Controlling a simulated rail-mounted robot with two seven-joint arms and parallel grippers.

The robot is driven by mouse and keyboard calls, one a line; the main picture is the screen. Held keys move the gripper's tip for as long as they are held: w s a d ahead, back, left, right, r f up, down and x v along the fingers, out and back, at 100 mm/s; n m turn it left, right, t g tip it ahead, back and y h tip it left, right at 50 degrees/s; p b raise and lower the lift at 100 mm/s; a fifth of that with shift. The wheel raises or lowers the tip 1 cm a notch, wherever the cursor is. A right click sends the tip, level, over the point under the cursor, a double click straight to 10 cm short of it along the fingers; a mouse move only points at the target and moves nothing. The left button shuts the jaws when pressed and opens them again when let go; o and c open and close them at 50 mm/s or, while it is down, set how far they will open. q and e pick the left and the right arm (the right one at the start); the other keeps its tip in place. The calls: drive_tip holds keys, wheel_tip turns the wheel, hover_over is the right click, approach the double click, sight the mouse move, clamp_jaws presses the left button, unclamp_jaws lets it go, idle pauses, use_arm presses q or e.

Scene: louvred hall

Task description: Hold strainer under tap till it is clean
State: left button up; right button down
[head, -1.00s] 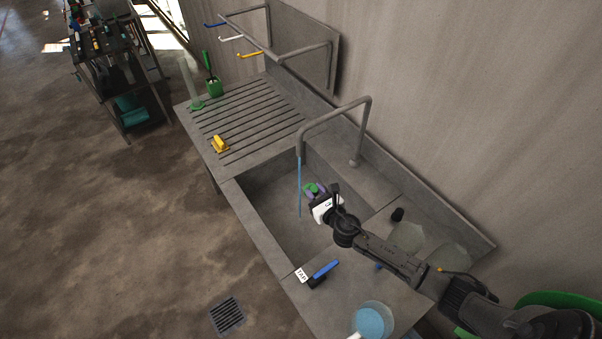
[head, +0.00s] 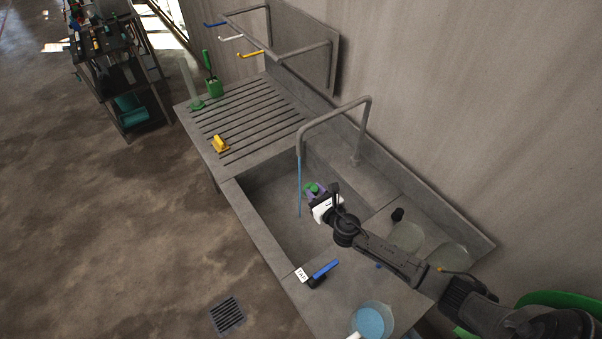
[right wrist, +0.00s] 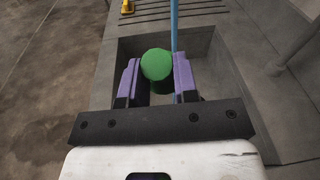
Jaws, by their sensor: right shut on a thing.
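My right gripper (head: 316,191) reaches into the sink basin and is shut on a green, round-ended piece, which I take to be the strainer (right wrist: 156,64). Its green end shows between the purple fingers; the lower part is dark and mostly hidden, so I cannot see any mesh or dirt. The grey tap (head: 334,114) arches over the basin. A thin blue stream (head: 299,180) falls from its spout. In the head view the stream is just left of the gripper; in the right wrist view it passes behind the right finger. I cannot tell whether it touches the strainer. My left gripper is out of view.
The basin (head: 262,214) has free room left of the gripper. A blue lever (head: 326,268) with a tag is on the front counter, near a pale blue round vessel (head: 371,322). A yellow object (head: 219,144) and a green holder (head: 214,88) stand on the ribbed drainboard.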

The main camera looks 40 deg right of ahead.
drive_tip(key=shift+s+a+r+p, duration=0.2)
drive_tip(key=shift+s+r+p, duration=0.6)
drive_tip(key=shift+p, duration=0.15)
drive_tip(key=shift+s+a+r+p, duration=0.25)
drive_tip(key=shift+s+r+p, duration=0.4)
drive_tip(key=shift+s+p, duration=0.15)
drive_tip(key=shift+s+a+r+p, duration=0.25)
drive_tip(key=shift+s+r+p, duration=0.4)
drive_tip(key=shift+s, duration=0.15)
